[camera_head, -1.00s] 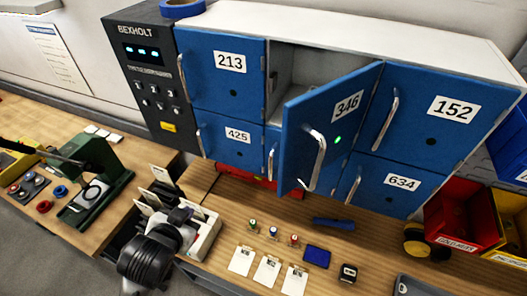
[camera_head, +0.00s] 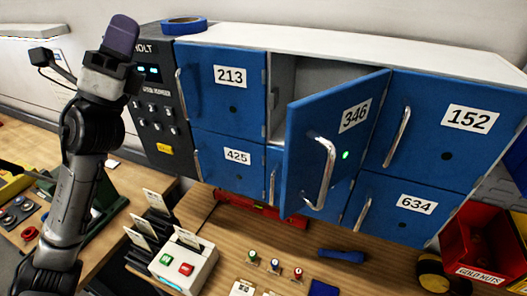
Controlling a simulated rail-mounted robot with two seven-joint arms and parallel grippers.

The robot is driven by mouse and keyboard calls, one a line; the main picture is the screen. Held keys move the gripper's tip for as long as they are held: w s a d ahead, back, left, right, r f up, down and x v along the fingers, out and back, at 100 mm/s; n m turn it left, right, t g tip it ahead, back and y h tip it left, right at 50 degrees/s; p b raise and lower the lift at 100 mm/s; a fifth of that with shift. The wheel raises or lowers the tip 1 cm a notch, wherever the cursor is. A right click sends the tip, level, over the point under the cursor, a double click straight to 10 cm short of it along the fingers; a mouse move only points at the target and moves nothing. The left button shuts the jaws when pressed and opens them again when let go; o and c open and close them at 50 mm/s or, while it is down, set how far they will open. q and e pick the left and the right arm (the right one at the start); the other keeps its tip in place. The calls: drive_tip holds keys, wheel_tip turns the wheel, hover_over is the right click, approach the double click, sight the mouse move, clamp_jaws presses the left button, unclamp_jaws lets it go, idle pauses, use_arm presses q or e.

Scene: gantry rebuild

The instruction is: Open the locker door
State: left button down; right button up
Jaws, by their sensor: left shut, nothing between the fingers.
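The blue locker door 346 (camera_head: 304,130) stands partly open, swung out from the locker bank toward me. It has a silver bar handle (camera_head: 327,175) and a lit green light. Part of the pale empty-looking compartment (camera_head: 305,80) shows behind its upper left edge; the rest is hidden by the door. My left gripper (camera_head: 120,35) is shut and empty, raised in front of the dark control panel at the left, well away from the door. My right gripper is not in view.
Doors 213 (camera_head: 205,90), 425 (camera_head: 222,170), 152 (camera_head: 430,150) and 634 (camera_head: 385,215) are closed. A box with red and green buttons (camera_head: 180,270), small stamps and a red bin (camera_head: 470,245) stand on the bench below.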

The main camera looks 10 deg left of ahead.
use_arm(q)
drive_tip(key=s+d+f+m+g, duration=0.2)
drive_tip(key=d+f+m+g, duration=0.4)
drive_tip(key=m+g, duration=0.75)
drive_tip(key=s+d+f+m+g, duration=0.25)
drive_tip(key=f+m+g, duration=0.6)
drive_tip(key=m, duration=1.05)
drive_tip(key=s+d+p, duration=0.1)
drive_tip(key=d+p, duration=0.6)
drive_tip(key=d, duration=0.6)
drive_tip(key=shift+s+d+h+p, duration=0.2)
drive_tip(key=shift+d+h+p, duration=0.1)
drive_tip(key=shift+d+p, duration=0.05)
drive_tip(key=shift+r, duration=0.1)
